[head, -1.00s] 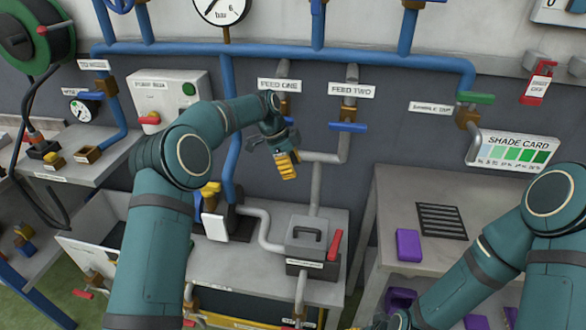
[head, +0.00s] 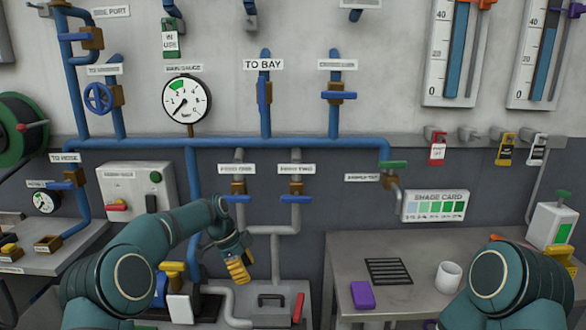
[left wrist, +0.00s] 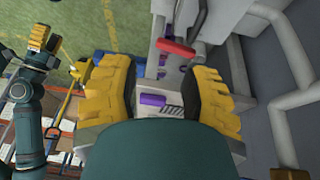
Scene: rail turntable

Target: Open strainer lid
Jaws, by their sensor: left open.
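The strainer (head: 262,303) is a grey box at the bottom edge of the head view. Its lid has a dark handle, and a red lever (head: 298,308) stands at its right side. The lid looks shut; its lower part is cut off. My left gripper (head: 238,268) has yellow finger pads and hangs above and to the left of the strainer, apart from it. In the left wrist view my left gripper (left wrist: 163,92) is open with nothing held; the red lever (left wrist: 176,46) shows beyond the fingers. My right gripper (left wrist: 40,36) appears small at the left there, its opening unclear.
Grey pipes (head: 275,258) run down the wall behind my left gripper. Feed valves with blue handles (head: 237,199) sit above it. On the right bench (head: 420,290) are a purple block (head: 362,295), a dark grate (head: 388,271) and a white cup (head: 448,277).

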